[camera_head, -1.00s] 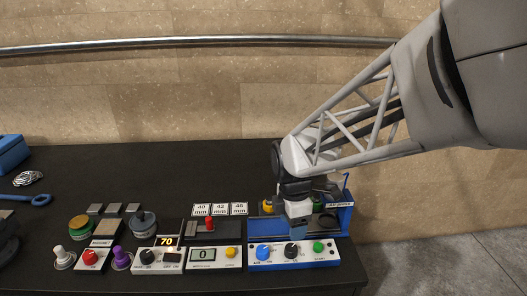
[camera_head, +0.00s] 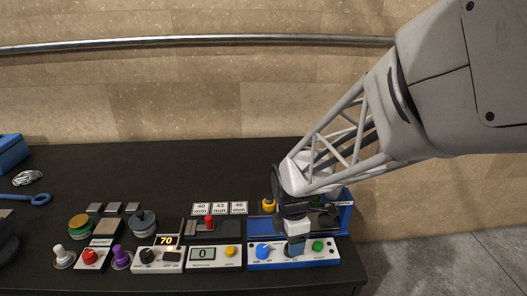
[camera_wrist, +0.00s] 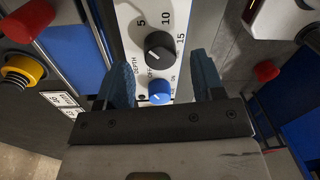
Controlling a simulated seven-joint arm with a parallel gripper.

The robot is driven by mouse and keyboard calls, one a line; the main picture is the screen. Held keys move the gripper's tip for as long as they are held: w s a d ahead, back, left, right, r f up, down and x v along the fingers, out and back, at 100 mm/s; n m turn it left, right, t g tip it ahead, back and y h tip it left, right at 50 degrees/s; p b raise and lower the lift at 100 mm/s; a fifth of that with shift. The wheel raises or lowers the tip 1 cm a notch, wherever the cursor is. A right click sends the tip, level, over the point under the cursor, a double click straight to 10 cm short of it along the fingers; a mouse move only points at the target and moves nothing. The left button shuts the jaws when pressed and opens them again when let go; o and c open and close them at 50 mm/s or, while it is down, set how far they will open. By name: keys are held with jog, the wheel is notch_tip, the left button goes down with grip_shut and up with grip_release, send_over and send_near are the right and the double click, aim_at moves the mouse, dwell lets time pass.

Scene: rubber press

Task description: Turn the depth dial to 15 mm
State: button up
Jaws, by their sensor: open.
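The depth dial (camera_wrist: 160,47) is a round black knob on a white panel in the wrist view. The marks 5, 10 and 15 run around its upper side, with DEPTH printed to its left. I cannot clearly tell which mark its pointer faces. My gripper (camera_wrist: 161,63) is open, one dark blue finger on each side of the dial, with visible gaps between fingers and knob. In the head view my gripper (camera_head: 295,245) is low over the middle of the white panel (camera_head: 331,257) and hides most of the dial.
A blue knob (camera_head: 263,251) sits left of the dial, and a green button (camera_head: 317,245) sits right of it. The blue press (camera_head: 343,218) stands behind the panel. A display panel (camera_head: 214,265) adjoins on the left. A red knob (camera_wrist: 266,71) shows in the wrist view.

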jog(key=shift+f, duration=1.05)
jog(key=c, duration=0.9)
